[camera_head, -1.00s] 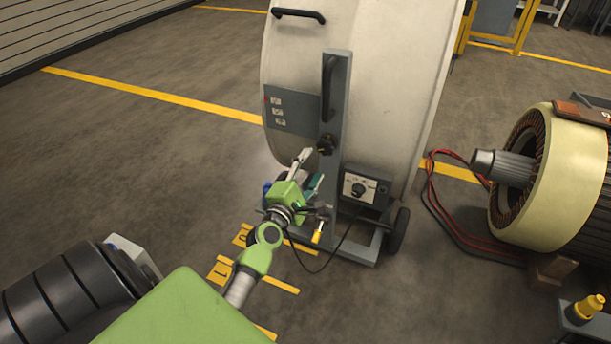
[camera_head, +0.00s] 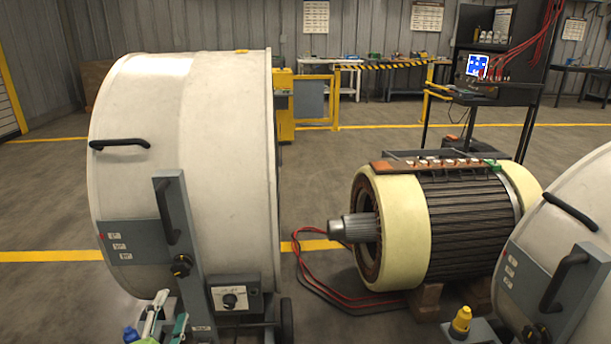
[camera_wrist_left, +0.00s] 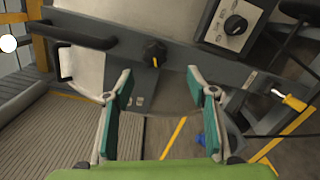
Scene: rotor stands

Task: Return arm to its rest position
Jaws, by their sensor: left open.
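My left gripper (camera_head: 167,318) shows at the bottom edge of the head view, in front of the grey upright of the left white drum stand (camera_head: 215,140). In the left wrist view, its two teal-padded fingers (camera_wrist_left: 160,82) are spread with nothing between them. A black knob (camera_wrist_left: 153,52) with a yellow mark lies just beyond the fingertips, apart from them. The same knob shows in the head view (camera_head: 181,265) above the gripper. Most of my left arm is below the head view. My right gripper is not in view.
A control box with a dial (camera_head: 235,297) sits right of the upright. A large motor (camera_head: 465,230) on wooden blocks stands to the right, with red and black cables (camera_head: 305,275) on the floor. A second drum stand (camera_head: 565,255) is at far right. Open floor lies behind.

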